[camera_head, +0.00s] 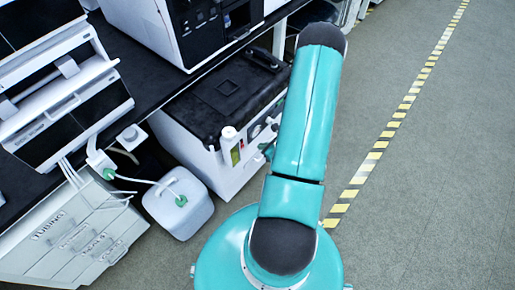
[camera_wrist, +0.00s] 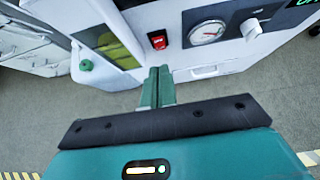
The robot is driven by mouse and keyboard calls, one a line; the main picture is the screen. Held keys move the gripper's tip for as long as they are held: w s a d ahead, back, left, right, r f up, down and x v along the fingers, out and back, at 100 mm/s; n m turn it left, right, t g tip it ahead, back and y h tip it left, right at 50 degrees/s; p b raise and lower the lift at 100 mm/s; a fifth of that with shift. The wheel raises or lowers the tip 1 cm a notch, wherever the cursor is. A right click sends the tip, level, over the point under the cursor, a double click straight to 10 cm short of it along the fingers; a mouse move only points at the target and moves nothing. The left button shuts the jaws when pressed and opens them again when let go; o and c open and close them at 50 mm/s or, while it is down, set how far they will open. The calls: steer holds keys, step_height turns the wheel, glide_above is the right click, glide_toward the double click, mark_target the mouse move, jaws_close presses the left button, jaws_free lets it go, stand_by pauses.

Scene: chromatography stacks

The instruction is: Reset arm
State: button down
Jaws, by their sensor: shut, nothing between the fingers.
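My teal arm (camera_head: 305,120) reaches up and away from my base in the head view, beside the bench. My gripper (camera_wrist: 158,74) shows in the wrist view with its two green fingers together and nothing between them. It points toward the front of a white machine with a round gauge (camera_wrist: 208,32) and a red switch (camera_wrist: 158,40). The fingertips appear near the machine's lower front; I cannot tell whether they touch it.
A white machine with a black top (camera_head: 225,95) stands on the floor by the bench. A white jug (camera_head: 178,203) with tubing and a drawer cabinet (camera_head: 75,240) stand to its left. Instruments sit on the black bench (camera_head: 140,55). The floor (camera_head: 430,170) right of the striped line is clear.

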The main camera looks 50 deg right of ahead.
steer(key=shift+v, duration=0.85)
steer(key=shift+r, duration=0.15)
